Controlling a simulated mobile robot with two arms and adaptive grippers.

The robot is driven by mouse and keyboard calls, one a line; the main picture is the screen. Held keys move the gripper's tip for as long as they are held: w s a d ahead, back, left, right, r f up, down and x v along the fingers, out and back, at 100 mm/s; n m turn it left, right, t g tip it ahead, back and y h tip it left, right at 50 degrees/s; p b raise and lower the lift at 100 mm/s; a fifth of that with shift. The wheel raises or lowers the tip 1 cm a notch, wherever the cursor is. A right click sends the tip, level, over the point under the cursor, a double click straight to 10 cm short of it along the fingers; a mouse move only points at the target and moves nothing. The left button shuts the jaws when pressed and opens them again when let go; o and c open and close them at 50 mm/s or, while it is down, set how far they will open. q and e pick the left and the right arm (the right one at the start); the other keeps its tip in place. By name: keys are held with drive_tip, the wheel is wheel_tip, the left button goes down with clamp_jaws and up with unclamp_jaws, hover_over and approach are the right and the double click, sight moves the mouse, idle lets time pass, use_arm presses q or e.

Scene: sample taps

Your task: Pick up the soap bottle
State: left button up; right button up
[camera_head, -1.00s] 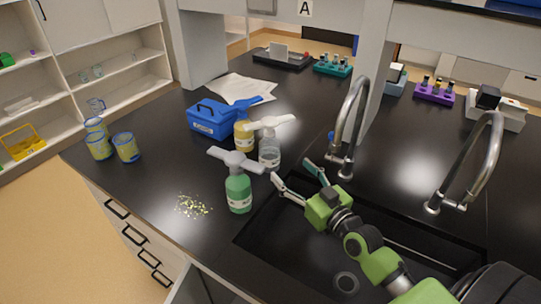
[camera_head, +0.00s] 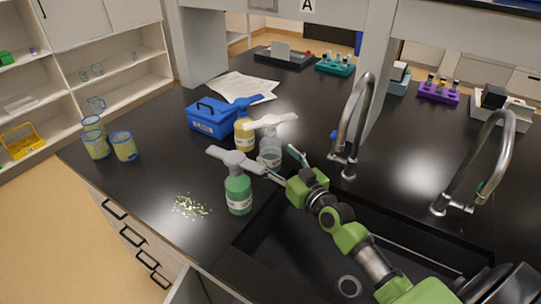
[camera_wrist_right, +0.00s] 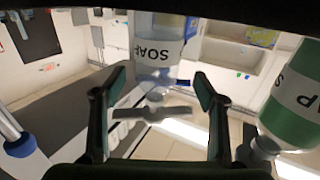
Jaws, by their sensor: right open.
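A clear bottle (camera_head: 270,155) with a white pump top stands on the black counter. It also shows upside down in the right wrist view, where the clear bottle (camera_wrist_right: 158,50) reads SOAP and lies between my fingers. A green bottle (camera_head: 238,190) with a grey pump top stands in front of it, and the green bottle (camera_wrist_right: 292,100) is at the right of the wrist view with a partly hidden label. A yellow bottle (camera_head: 243,138) with a blue top stands behind. My right gripper (camera_head: 279,164) is open and empty, its fingers pointing at the clear bottle's near right side.
A blue box (camera_head: 210,122), blue-yellow cups (camera_head: 123,147) and scattered bits (camera_head: 190,207) lie on the left counter. The sink (camera_head: 300,255) is under my right arm. A curved faucet (camera_head: 352,125) rises just right of the gripper.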

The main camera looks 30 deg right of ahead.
sight(270, 146)
drive_tip(key=shift+w+r+p, duration=0.1)
drive_tip(key=shift+w+p, duration=0.25)
drive_tip(key=shift+w, duration=2.3)
drive_tip(key=shift+s, duration=0.1)
drive_tip(key=c, duration=1.7)
drive_tip(key=shift+d+r, duration=0.1)
drive_tip(key=shift+r, duration=0.1)
